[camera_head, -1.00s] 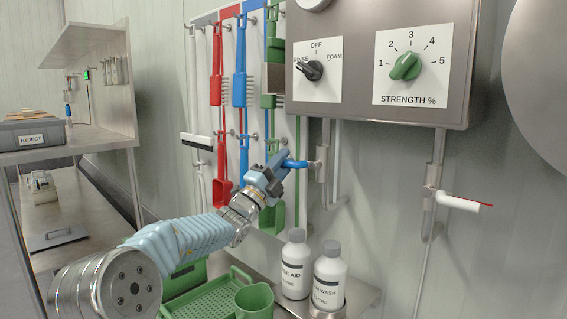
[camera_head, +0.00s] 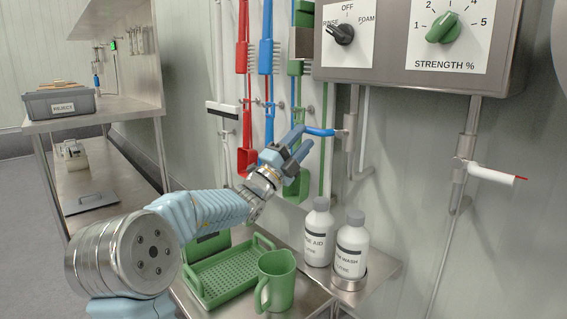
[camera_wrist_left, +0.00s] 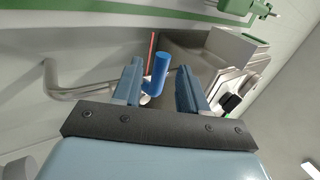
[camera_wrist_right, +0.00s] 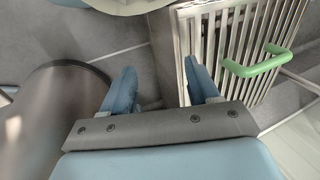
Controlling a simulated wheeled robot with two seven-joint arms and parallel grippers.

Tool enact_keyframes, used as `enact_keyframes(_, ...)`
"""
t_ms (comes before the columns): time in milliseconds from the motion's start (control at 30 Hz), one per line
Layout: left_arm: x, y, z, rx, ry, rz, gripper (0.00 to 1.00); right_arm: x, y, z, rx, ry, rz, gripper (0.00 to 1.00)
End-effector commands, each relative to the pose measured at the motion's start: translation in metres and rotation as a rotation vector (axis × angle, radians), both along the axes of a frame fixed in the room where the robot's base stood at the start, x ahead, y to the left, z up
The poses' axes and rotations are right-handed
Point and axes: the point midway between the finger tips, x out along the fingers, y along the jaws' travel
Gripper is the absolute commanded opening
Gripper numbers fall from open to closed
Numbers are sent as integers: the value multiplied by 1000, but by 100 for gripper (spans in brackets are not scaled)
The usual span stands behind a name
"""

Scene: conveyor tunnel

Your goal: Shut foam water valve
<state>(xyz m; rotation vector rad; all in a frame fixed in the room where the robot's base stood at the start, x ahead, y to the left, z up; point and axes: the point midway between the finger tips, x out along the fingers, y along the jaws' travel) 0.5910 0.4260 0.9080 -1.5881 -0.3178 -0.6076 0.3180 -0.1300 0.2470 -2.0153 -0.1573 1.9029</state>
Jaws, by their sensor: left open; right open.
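A blue valve handle (camera_head: 321,132) sticks out to the left from a pipe fitting under the control box. My left gripper (camera_head: 297,142) is open at its free end. In the left wrist view, the blue handle (camera_wrist_left: 157,75) shows between the open fingers (camera_wrist_left: 160,88), with gaps on both sides; I cannot tell whether it touches. A second valve with a white, red-tipped handle (camera_head: 490,173) sits on the right pipe, its handle pointing right. Neither valve has a readable label. My right gripper (camera_wrist_right: 162,88) is open and empty, seen only in the right wrist view.
The control box (camera_head: 405,78) with a black selector knob (camera_head: 340,34) and green strength knob (camera_head: 443,27) hangs above. Hanging tools (camera_head: 243,100) are behind my left gripper. Two white bottles (camera_head: 319,232) (camera_head: 351,245), a green jug (camera_head: 277,280) and a green tray (camera_head: 230,275) stand below.

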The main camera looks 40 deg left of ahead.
Motion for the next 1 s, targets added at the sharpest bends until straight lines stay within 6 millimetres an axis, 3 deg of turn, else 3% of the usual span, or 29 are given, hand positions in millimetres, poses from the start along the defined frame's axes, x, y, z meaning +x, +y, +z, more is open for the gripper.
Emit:
enact_keyframes(200, -45, 9, -33, 0, 3, 2, 43, 0, 0, -9, 0, 0, -1, 60)
enact_keyframes(400, -73, 14, -51, -1, 2, 2, 43, 0, 0, -11, 1, 1, -1, 60)
enact_keyframes(600, -83, 15, -57, -1, 1, 0, 43, 0, 0, -11, 1, 1, 0, 60)
enact_keyframes(1000, -83, 15, -57, 0, 1, 1, 43, 0, 0, -11, 1, 2, 1, 60)
